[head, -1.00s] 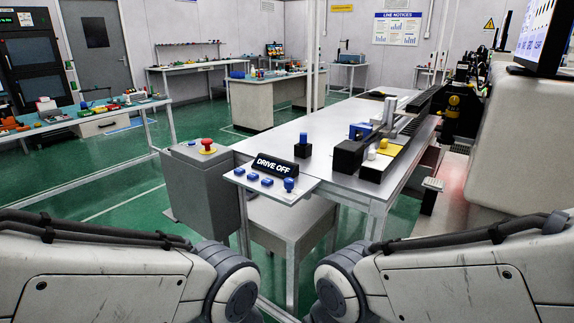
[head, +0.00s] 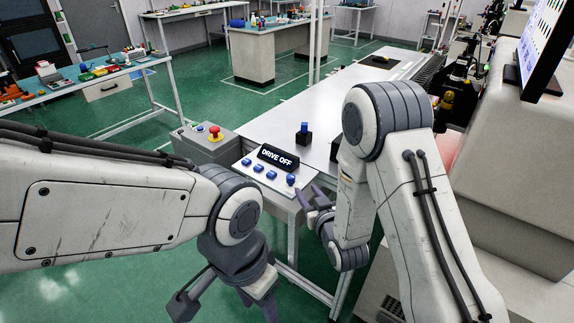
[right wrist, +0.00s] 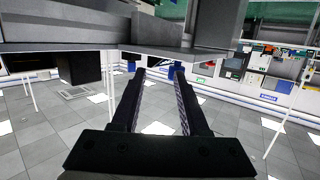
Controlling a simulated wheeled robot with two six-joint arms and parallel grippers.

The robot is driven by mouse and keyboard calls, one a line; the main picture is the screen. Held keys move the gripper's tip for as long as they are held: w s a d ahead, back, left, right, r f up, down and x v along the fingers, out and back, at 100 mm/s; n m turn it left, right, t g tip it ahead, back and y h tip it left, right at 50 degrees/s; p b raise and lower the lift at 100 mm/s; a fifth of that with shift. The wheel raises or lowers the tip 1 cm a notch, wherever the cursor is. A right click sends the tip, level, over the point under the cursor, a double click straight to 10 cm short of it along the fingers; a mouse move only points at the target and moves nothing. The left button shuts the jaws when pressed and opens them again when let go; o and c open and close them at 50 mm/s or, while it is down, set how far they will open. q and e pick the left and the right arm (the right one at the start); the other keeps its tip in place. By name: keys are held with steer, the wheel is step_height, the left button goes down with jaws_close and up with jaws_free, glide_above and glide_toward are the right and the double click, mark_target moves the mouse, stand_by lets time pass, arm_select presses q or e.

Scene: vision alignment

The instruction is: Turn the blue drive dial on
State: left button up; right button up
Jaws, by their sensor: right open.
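The blue drive dial (head: 291,179) is a round knob at the right end of a light control panel (head: 282,191). A black sign (head: 278,157) on the panel reads DRIVE OFF. My right gripper (head: 307,190) is open and empty, just right of the dial in the head view and apart from it. In the right wrist view, its open fingers (right wrist: 159,71) point toward the panel's edge, with small blue parts near the tips; I cannot tell which is the dial. My left gripper (head: 266,303) hangs low at the bottom, its fingertips cut off by the frame.
Several blue buttons (head: 258,168) line the panel left of the dial. A grey box with a red emergency button (head: 214,131) stands to the left. A black block with a blue top (head: 304,134) stands on the worktable (head: 283,116) behind. My right arm hides part of that table.

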mark_target(291, 181)
steer(key=shift+s+a+r+t+y, duration=0.15)
steer(key=shift+s+a+t+y, duration=0.2)
steer(key=shift+a+t, duration=0.15)
steer(key=shift+s+a+r+t+y, duration=0.2)
steer(key=shift+a+t+y, duration=0.2)
steer(key=shift+a, duration=0.15)
steer(key=shift+w+a+r, duration=0.1)
steer(key=p+x, duration=0.3)
steer(key=x, duration=0.6)
steer(key=shift+r, duration=0.1)
steer(key=shift+w+a, duration=0.2)
steer(key=shift+w, duration=0.3)
jaws_close()
